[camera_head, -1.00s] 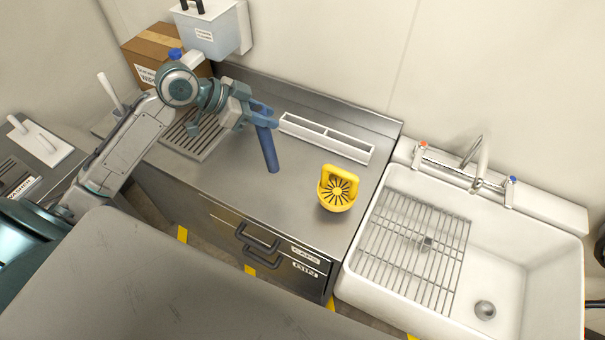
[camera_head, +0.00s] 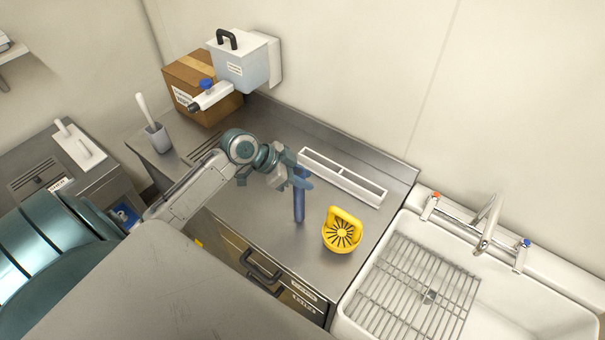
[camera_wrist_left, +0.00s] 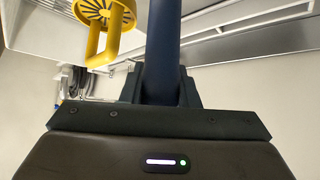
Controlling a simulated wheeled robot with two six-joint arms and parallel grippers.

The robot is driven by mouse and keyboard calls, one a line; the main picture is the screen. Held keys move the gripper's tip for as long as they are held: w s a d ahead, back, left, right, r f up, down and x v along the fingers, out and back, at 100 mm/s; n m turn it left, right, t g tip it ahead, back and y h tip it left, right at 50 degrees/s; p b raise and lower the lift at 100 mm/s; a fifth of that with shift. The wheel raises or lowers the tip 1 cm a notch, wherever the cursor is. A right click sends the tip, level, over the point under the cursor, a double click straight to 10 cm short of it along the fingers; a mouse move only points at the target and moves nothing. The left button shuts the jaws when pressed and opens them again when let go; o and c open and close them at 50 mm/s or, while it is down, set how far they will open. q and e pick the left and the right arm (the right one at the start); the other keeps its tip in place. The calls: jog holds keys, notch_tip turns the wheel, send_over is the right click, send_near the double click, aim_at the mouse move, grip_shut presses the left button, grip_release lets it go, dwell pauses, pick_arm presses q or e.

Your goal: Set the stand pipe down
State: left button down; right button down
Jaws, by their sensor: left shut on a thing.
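The stand pipe (camera_head: 299,206) is a dark blue tube. My left gripper (camera_head: 300,181) is shut on its upper part. The pipe stands close to upright over the steel counter (camera_head: 250,207), left of the yellow slotted cup. I cannot tell whether its lower end touches the counter. In the left wrist view the pipe (camera_wrist_left: 163,38) runs up from between the jaws (camera_wrist_left: 161,88), which hide part of it. My right gripper is not in view.
The yellow slotted cup with a handle (camera_head: 343,231) sits right of the pipe. A white divided tray (camera_head: 343,178) lies behind. A white sink with a wire rack (camera_head: 412,290) is at the right. A cardboard box (camera_head: 203,90) stands at the back left. Some counter left of the pipe is bare.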

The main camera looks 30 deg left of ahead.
pick_arm(q)
jog(key=shift+s+a+f, duration=0.1)
jog(key=shift+a, duration=0.05)
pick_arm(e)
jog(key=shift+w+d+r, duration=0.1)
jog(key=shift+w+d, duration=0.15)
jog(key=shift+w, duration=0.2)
pick_arm(q)
jog(key=c, duration=1.5)
grip_release()
jog(key=o, duration=0.4)
jog(key=b+v, duration=0.1)
jog(key=v, duration=1.1)
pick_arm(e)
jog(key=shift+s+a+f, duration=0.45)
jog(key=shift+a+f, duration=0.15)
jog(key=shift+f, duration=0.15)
